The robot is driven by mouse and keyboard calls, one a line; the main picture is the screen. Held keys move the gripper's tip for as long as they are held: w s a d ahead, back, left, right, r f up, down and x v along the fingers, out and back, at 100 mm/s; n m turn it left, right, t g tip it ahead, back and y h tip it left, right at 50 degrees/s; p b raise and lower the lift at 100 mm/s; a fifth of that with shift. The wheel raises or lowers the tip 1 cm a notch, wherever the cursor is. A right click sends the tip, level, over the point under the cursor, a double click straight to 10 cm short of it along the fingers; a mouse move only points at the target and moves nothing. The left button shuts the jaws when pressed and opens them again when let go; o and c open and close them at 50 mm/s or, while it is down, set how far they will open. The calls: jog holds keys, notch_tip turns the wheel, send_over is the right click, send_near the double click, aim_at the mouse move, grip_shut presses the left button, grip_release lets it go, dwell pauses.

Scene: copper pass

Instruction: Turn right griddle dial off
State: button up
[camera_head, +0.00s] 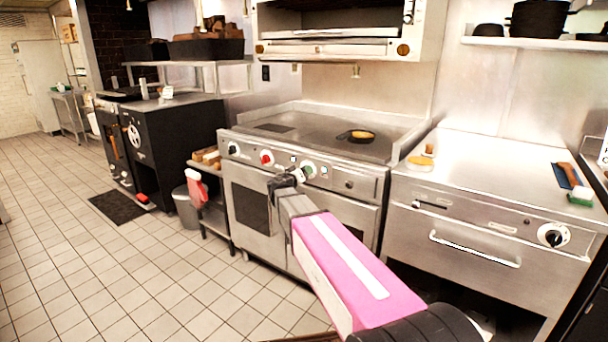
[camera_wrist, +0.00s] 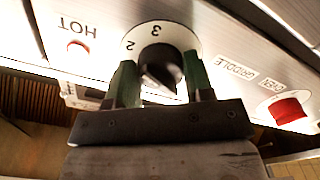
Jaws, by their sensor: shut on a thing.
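The griddle dial (camera_wrist: 160,58) is a black knob on a white disc marked 2 and 3, with a GRIDDLE label beside it in the wrist view. My gripper (camera_wrist: 157,80) is shut on this knob, with one dark green finger on each side. In the head view my gripper (camera_head: 291,179) reaches the range's front panel, and the dial's pale disc (camera_head: 311,168) shows partly behind it. The fingers and wrist hide part of the knob, and its exact setting is hard to read.
A red knob (camera_wrist: 288,109) sits to the right in the wrist view, and a small red HOT light (camera_wrist: 78,46) to the left. The range top (camera_head: 300,127) holds a small pan (camera_head: 360,135). A steel counter unit (camera_head: 480,160) stands at right; tiled floor is open at left.

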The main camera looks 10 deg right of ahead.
jog(key=n, duration=0.5)
jog(key=shift+n, duration=0.3)
jog(key=n, duration=0.6)
jog(key=shift+r, duration=0.1)
jog(key=n, duration=0.5)
jog(key=shift+n, duration=0.4)
jog(key=n, duration=0.5)
jog(key=shift+n, duration=0.3)
jog(key=o, duration=0.9)
jog(key=shift+r, duration=0.1)
jog(key=shift+s+a, duration=0.1)
jog(key=shift+a, duration=0.05)
jog(key=v, duration=1)
jog(key=shift+s+a, duration=0.2)
